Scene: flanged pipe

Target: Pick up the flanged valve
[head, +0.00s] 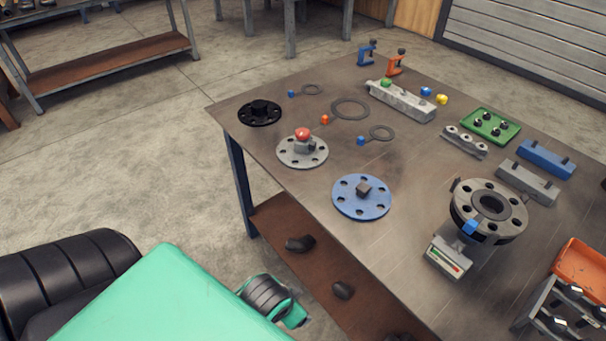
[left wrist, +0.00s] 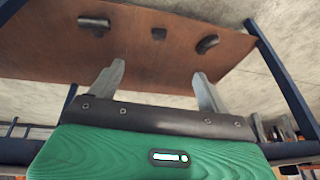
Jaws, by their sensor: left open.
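The likely flanged valve is a grey round flange with bolt holes, a small grey body and a red knob (head: 303,152). It lies near the left edge of the table, between a black flange (head: 260,113) and a blue flange (head: 361,197). My left gripper (left wrist: 160,85) is open and empty in the left wrist view, its two fingers apart. Beyond the fingers is the table's brown lower shelf (left wrist: 160,60), and no valve shows there. In the head view my green arm is at the lower left, away from the valve. My right gripper is out of view.
The table top (head: 300,195) has bare room around the flanges. A large grey flanged pipe (head: 462,209) stands at the right, by a small gauge box (head: 449,257). Gasket rings (head: 350,108), a green tray (head: 510,128) and an orange bin (head: 582,272) are also there.

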